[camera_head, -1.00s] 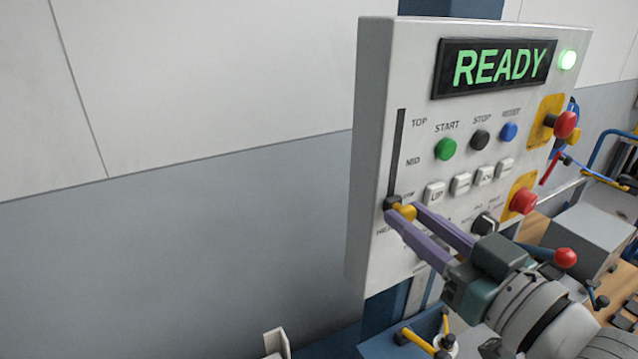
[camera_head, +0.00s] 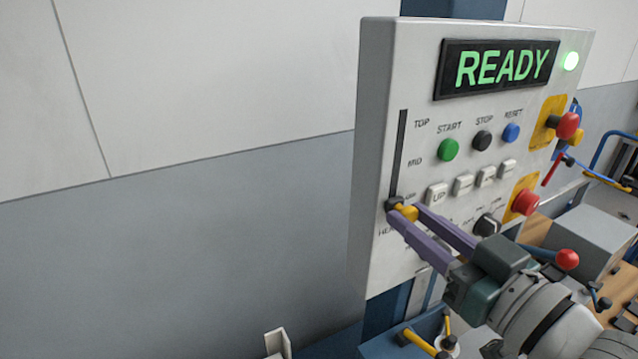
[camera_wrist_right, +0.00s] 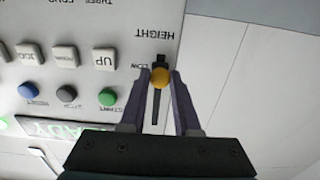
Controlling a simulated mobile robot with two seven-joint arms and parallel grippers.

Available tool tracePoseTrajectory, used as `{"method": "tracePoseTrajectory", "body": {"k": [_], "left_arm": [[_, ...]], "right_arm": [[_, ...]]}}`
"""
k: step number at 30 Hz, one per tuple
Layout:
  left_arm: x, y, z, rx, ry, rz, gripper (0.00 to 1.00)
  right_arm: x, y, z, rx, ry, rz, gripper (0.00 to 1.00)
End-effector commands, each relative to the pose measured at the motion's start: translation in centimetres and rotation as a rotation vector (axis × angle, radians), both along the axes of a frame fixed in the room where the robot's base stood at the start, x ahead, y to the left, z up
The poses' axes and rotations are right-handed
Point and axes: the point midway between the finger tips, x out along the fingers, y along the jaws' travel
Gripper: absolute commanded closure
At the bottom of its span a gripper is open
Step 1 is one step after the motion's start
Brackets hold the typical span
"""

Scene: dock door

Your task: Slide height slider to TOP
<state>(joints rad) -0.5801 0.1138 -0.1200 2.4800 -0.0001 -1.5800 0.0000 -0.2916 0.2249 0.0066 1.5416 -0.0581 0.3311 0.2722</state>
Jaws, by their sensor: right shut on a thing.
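The height slider has a dark slot (camera_head: 400,150) on the left side of the white control panel (camera_head: 372,130), marked TOP, MID and a partly covered low label. Its yellow-orange knob (camera_head: 407,212) sits at the bottom end of the slot, near the LOW mark. My right gripper (camera_head: 402,211) is shut on the knob, with one purple finger on each side. In the right wrist view the knob (camera_wrist_right: 158,77) is between the fingertips (camera_wrist_right: 159,80), beside the LOW label. My left gripper is not in view.
The panel shows a lit READY display (camera_head: 497,67) and a green light (camera_head: 571,61). START (camera_head: 449,150), STOP (camera_head: 482,140) and RESET (camera_head: 511,132) buttons are right of the slot. A red mushroom button (camera_head: 525,201) is further right. Space left of the panel is free.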

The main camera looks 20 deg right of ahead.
Motion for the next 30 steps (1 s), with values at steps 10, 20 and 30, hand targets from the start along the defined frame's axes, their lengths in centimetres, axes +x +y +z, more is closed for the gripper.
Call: {"method": "tracePoseTrajectory", "body": {"k": [10, 20, 30], "left_arm": [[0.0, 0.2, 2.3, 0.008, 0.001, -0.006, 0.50], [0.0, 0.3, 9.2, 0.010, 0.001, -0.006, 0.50], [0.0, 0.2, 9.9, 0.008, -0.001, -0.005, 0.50]], "right_arm": [[0.0, 0.0, 2.4, 0.001, -0.001, 0.000, 1.00], [0.0, 0.0, 9.6, 0.000, -0.001, 0.000, 1.00], [0.0, 0.0, 10.7, 0.001, -0.008, 0.001, 1.00]]}}
